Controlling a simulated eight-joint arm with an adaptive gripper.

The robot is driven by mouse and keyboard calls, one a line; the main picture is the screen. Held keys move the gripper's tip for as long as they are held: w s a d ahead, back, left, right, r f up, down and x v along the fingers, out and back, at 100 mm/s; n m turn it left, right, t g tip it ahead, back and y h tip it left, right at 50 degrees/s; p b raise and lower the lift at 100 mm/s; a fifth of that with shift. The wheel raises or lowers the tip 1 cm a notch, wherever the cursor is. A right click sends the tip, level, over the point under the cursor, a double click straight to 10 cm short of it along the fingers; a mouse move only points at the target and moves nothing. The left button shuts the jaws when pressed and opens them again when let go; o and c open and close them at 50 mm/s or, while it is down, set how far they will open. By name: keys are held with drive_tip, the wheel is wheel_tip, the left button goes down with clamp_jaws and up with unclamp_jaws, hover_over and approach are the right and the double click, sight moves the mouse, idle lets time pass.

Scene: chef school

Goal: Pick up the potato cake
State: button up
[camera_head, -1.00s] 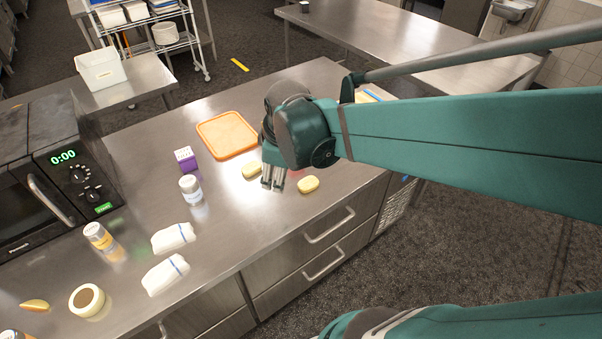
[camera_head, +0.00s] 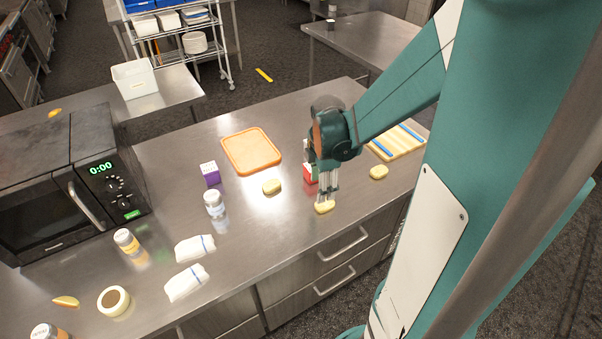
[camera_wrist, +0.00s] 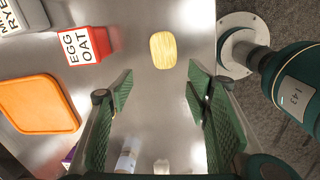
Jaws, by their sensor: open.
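A pale yellow oval potato cake (camera_head: 325,207) lies on the steel counter near its front edge. It also shows in the wrist view (camera_wrist: 163,50), beyond the fingertips and roughly centred between their lines. My gripper (camera_head: 328,192) points down right at this cake in the head view, its fingers covering part of it. In the wrist view my gripper (camera_wrist: 160,84) has its fingers apart with nothing between them. Two similar yellow cakes lie on the counter, one to the left (camera_head: 271,187) and one to the right (camera_head: 379,172).
A red "EGG OAT" carton (camera_wrist: 88,45) stands beside the cake, toward the back. An orange tray (camera_head: 251,151) lies behind. A yellowish board with blue strips (camera_head: 398,142) is at right. A purple-and-white carton (camera_head: 210,173), jars and white cloth-like bundles stand left.

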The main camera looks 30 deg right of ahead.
sight(326, 202)
drive_tip(key=shift+s+d+f+n+g+p, duration=0.1)
drive_tip(key=shift+d+f+n+g+p, duration=0.1)
drive_tip(key=shift+d+f+n+p, duration=0.3)
drive_tip(key=shift+s+d+f+n+g+p, duration=0.1)
drive_tip(key=shift+d+f+n+g+p, duration=0.1)
drive_tip(key=shift+d+f+n, duration=0.5)
drive_tip(key=shift+d+r, duration=0.15)
drive_tip(key=shift+r, duration=0.05)
drive_tip(key=shift+w+f, duration=0.1)
drive_tip(key=shift+f, duration=0.05)
drive_tip(key=shift+f, duration=1.15)
drive_tip(key=shift+f, duration=0.2)
drive_tip(key=shift+f+b, duration=0.35)
drive_tip(key=shift+f, duration=2.05)
drive_tip(key=shift+c, duration=0.5)
drive_tip(key=c, duration=0.9)
